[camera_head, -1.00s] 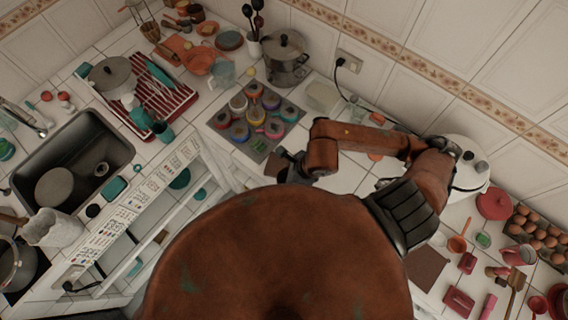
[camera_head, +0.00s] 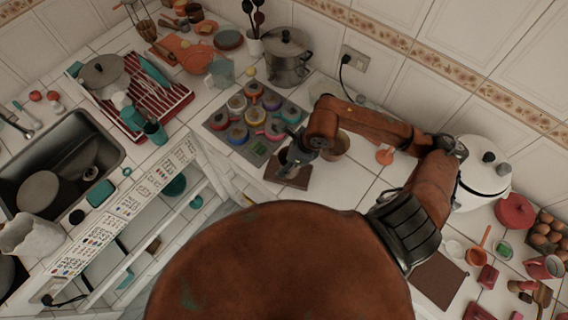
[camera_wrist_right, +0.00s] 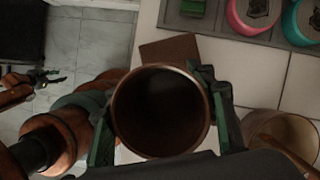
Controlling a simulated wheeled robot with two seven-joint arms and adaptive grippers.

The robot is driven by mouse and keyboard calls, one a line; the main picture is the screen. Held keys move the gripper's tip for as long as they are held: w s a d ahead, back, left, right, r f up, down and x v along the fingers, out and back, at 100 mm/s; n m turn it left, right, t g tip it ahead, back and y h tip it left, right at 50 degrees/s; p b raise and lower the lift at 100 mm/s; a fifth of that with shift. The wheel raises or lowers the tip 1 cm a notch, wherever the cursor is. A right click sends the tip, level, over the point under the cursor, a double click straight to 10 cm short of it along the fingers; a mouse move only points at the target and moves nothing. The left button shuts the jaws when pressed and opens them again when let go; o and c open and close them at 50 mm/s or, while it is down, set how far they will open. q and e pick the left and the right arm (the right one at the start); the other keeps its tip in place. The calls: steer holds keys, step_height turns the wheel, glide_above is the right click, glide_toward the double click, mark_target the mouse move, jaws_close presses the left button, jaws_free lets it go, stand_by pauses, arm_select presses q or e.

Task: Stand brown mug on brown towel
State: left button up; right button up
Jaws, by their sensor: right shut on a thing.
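The brown mug (camera_wrist_right: 162,108) is in the right wrist view, its round mouth facing the camera and its inside dark. My right gripper (camera_wrist_right: 165,118) is shut on it, one finger on each side. The towel (camera_wrist_right: 168,47) shows partly behind the mug in the wrist view. I cannot tell whether the mug's base touches it. My left gripper (camera_wrist_right: 50,77) is at the left of the wrist view, away from the mug, fingers apart.
A brown pot (camera_head: 337,147) stands close to the right of my right gripper. Another brown square (camera_head: 438,279) lies farther right. The counter's front edge is near the towel.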

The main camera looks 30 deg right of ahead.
mark_target(286, 162)
steer(key=shift+w+d+f, duration=0.3)
steer(key=shift+w+f, duration=0.4)
steer(key=shift+f, duration=0.2)
step_height(286, 162, down, 3)
steer(key=shift+w+r+p, duration=0.1)
steer(key=shift+p, duration=0.45)
steer(key=shift+f, duration=0.25)
steer(key=shift+f, duration=0.1)
steer(key=o, duration=1.3)
steer(key=shift+d+r, duration=0.2)
steer(key=shift+r, duration=0.3)
steer(key=b+v, duration=0.1)
steer(key=v, duration=1)
steer(key=shift+a+r+b, duration=0.1)
steer(key=shift+r+b, duration=0.05)
steer(key=shift+b, duration=0.15)
